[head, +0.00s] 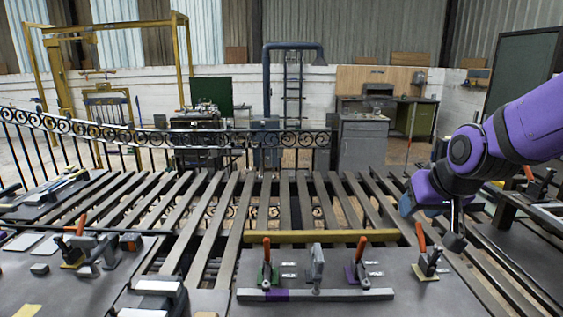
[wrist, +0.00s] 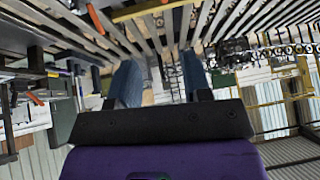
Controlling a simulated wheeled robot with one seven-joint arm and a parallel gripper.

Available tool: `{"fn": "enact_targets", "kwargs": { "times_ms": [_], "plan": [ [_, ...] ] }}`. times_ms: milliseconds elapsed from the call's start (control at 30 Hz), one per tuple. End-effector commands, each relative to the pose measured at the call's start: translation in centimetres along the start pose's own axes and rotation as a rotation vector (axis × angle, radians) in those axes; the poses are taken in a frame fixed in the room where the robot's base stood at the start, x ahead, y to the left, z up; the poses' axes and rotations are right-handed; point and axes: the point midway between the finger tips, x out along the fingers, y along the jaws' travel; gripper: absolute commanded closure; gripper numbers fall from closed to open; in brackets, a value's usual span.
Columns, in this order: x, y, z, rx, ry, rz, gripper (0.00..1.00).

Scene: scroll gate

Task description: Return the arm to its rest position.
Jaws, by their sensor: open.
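My arm is purple and black and comes in from the right edge of the head view. My gripper (head: 453,218) hangs at the right over the slatted bench, near a clamp with an orange handle (head: 427,254). In the wrist view my gripper (wrist: 158,85) shows two bluish fingers spread apart with nothing between them. The wrist view looks out over the slats and the workshop, with the room appearing upside down. I cannot tell how high the gripper is above the bench.
A slatted bench (head: 228,215) fills the middle, with a scrollwork railing (head: 290,137) behind. A plate at front holds toggle clamps with orange handles (head: 361,250) and a grey bar with a purple section (head: 278,295). More clamps (head: 76,245) stand at left. A dark frame runs along the right.

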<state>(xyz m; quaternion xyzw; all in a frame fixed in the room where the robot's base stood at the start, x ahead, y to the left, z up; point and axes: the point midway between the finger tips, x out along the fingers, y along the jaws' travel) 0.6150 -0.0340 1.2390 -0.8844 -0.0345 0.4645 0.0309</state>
Motion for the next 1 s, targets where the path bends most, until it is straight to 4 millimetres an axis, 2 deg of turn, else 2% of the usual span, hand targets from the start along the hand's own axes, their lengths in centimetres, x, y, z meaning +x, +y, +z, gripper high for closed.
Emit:
{"fn": "enact_targets", "kwargs": {
  "times_ms": [33, 200, 500, 700, 1000],
  "plan": [
    [-1.8, 0.2, 0.4, 0.0, -0.001, 0.0, 0.55],
    [-6.9, 0.8, 2.7, -0.008, -0.04, 0.01, 0.55],
    [-14.4, 1.8, 8.0, -0.015, -0.106, 0.059, 0.55],
    [-16.8, 2.1, 10.3, -0.014, -0.135, 0.084, 0.55],
    [-17.2, 2.2, 10.8, -0.014, -0.143, 0.09, 0.55]
  ]
}}
